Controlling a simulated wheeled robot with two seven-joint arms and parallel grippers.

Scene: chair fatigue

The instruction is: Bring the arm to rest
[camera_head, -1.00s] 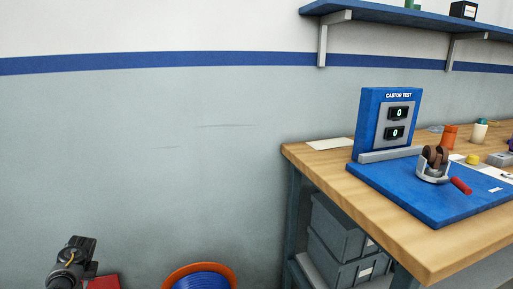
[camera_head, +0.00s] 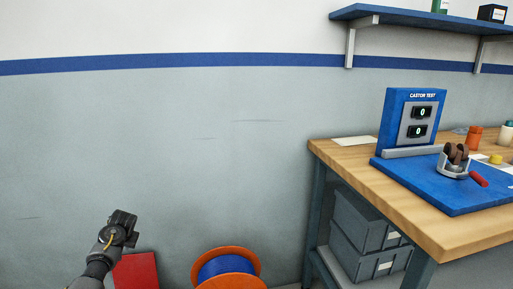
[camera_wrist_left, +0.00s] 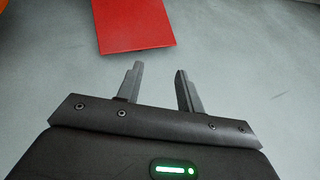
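My left arm comes in at the lower left of the head view. Its gripper (camera_head: 123,218) is raised in front of the bare wall, clear of the workbench. In the left wrist view the two fingers of the left gripper (camera_wrist_left: 161,85) stand apart with nothing between them, over grey floor. A red flat-faced object (camera_head: 136,271) lies beyond the gripper; it also shows in the left wrist view (camera_wrist_left: 134,24). My right gripper is in neither view.
A wooden workbench (camera_head: 430,230) stands at the right, with a blue castor test rig (camera_head: 440,190) on it. Grey bins (camera_head: 367,238) sit beneath. An orange and blue spool (camera_head: 228,268) stands left of the bench. A blue shelf (camera_head: 420,19) hangs above.

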